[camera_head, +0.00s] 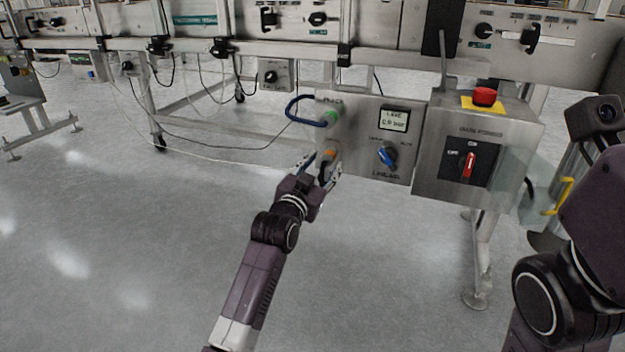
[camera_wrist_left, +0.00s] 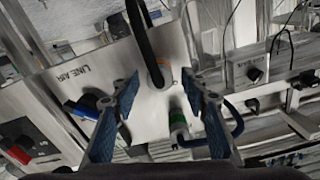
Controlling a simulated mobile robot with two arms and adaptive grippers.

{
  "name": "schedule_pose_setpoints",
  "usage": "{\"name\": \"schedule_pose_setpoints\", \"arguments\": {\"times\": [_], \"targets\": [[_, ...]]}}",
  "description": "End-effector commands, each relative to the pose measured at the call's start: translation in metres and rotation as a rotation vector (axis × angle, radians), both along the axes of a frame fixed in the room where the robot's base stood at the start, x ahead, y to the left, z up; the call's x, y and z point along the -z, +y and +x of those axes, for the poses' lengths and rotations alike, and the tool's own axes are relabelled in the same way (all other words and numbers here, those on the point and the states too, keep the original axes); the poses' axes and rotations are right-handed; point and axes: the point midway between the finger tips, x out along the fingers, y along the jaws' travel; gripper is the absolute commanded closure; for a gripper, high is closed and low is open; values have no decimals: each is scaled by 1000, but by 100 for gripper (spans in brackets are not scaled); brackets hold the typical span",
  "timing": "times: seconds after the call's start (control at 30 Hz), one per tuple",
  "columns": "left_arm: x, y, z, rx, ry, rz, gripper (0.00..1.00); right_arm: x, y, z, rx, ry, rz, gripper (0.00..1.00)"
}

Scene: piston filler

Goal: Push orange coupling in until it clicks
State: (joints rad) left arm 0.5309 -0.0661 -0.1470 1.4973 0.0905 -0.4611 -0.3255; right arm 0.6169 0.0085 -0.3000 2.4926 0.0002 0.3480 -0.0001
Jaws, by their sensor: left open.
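The orange coupling (camera_head: 329,153) sits low on the left of the steel line-air panel (camera_head: 357,168), below a green coupling (camera_head: 332,117) with a blue hose. In the left wrist view my left gripper (camera_wrist_left: 161,82) is open, with one finger on each side of a black hose end. A little orange (camera_wrist_left: 174,83) shows beside this hose end. The green coupling (camera_wrist_left: 178,126) shows nearer the right finger. I cannot tell whether the fingers touch the orange coupling. My right gripper is not visible.
A blue knob (camera_head: 387,155) and a small pressure display (camera_head: 394,119) are on the panel. A box with a red emergency button (camera_head: 484,96) and a red switch (camera_head: 469,164) stands to the right. Loose hoses hang at left. The floor in front is clear.

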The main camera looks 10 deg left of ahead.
Motion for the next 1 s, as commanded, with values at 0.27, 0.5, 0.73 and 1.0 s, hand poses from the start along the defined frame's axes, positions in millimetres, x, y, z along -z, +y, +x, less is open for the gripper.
{"name": "schedule_pose_setpoints", "arguments": {"times": [0.27, 0.5, 0.73, 1.0], "targets": [[1, 9, -44, 0, 1, 0, 59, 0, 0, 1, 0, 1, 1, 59], [1, 15, -72, 0, 1, 1, 59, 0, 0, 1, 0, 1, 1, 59], [0, 16, -81, 0, 0, 0, 59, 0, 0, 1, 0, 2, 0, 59], [0, 16, -82, 0, -1, 0, 59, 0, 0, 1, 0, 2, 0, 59]]}}
